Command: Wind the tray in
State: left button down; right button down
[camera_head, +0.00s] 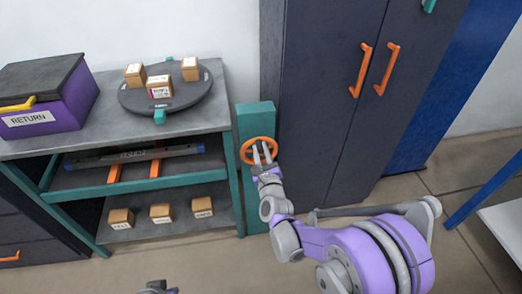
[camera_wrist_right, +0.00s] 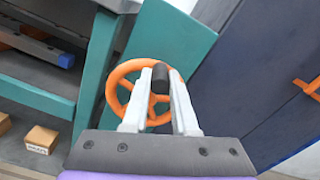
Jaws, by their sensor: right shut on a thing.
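An orange handwheel (camera_head: 246,146) is mounted on a teal post (camera_head: 255,118) at the right end of the shelf unit. My right gripper (camera_head: 262,153) is at the wheel, shut on its dark knob (camera_wrist_right: 160,73), which shows between the fingertips in the wrist view. The wheel's orange rim (camera_wrist_right: 116,80) shows behind the fingers. A dark grey tray with blue ends (camera_head: 133,155) lies across two orange rails (camera_head: 114,173) on the middle level of the shelf unit. Its blue end also shows in the wrist view (camera_wrist_right: 65,61).
A round turntable (camera_head: 188,95) with small boxes stands on the unit's top, beside a purple RETURN bin (camera_head: 60,112). Several boxes sit on the bottom shelf. A dark cabinet (camera_head: 325,100) with orange handles stands close right of the wheel. The floor in front is clear.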

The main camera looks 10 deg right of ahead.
jog(key=c, duration=0.7)
grip_release()
jog(key=s, duration=1)
jog(key=shift+s+d, duration=0.25)
jog(key=shift+s, duration=0.15)
